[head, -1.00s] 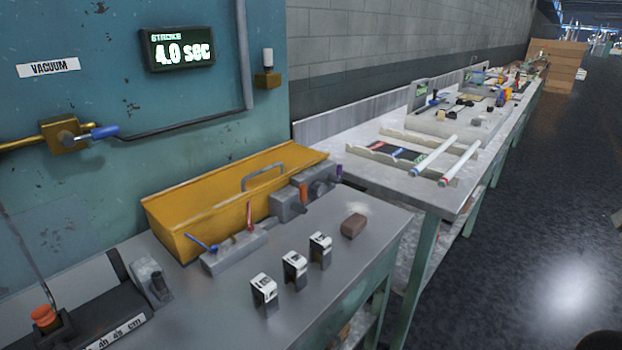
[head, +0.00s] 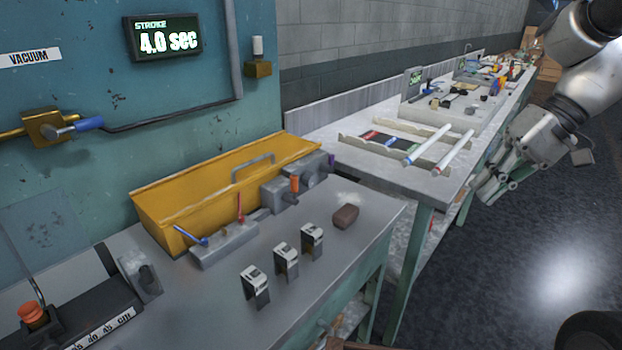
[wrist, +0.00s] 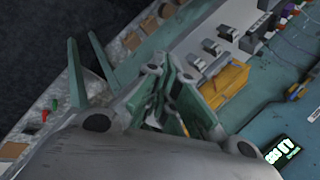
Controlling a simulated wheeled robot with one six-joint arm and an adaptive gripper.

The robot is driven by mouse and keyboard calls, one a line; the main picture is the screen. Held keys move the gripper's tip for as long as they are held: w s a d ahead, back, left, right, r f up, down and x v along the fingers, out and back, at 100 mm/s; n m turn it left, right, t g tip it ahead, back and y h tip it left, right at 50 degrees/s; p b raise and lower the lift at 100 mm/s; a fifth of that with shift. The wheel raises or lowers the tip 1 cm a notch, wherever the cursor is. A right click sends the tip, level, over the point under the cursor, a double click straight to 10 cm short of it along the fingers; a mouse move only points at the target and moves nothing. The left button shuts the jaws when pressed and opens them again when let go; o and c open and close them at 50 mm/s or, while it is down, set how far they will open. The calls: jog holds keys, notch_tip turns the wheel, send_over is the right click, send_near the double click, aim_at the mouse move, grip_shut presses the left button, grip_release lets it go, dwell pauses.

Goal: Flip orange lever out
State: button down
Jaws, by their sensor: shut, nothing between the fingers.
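A small orange lever (head: 295,184) stands upright on a grey block (head: 283,196) in front of the yellow toolbox, in the head view. A similar dark purple lever (head: 330,161) is on the grey block just behind it. My gripper (head: 490,192) is at the right of the head view, over the floor beside the far bench, well apart from the orange lever. Its fingers are shut and empty. The wrist view shows the gripper fingers (wrist: 178,100) close up; I cannot make out the orange lever clearly there.
The yellow toolbox (head: 228,180) stands behind the levers. A block with a blue and a red lever (head: 224,246) is left of them. Several metal clips and a brown block (head: 345,216) sit in front. An orange knob (head: 32,313) is at the lower left. The right floor is open.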

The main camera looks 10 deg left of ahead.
jog(key=w+a+f+y, duration=0.4)
jog(key=w+a, duration=0.3)
jog(key=w+a+f+y, duration=0.3)
jog(key=w+a+f, duration=0.1)
jog(key=w+a, duration=0.3)
jog(key=w+a+f+m+y, duration=0.1)
jog(key=w+a+f+y, duration=0.3)
jog(key=w+a, duration=0.3)
jog(key=shift+w+a+f+y, duration=0.1)
jog(key=shift+w+f+y, duration=0.2)
jog(key=shift+w+f, duration=0.1)
jog(key=shift+s+a, duration=0.1)
jog(key=shift+a, duration=0.05)
jog(key=a, duration=0.8)
jog(key=shift+s+a, duration=0.3)
jog(key=shift+a, duration=0.05)
jog(key=s+a, duration=0.2)
jog(key=a, duration=0.1)
jog(key=shift+s+a, duration=0.35)
jog(key=shift+s, duration=0.1)
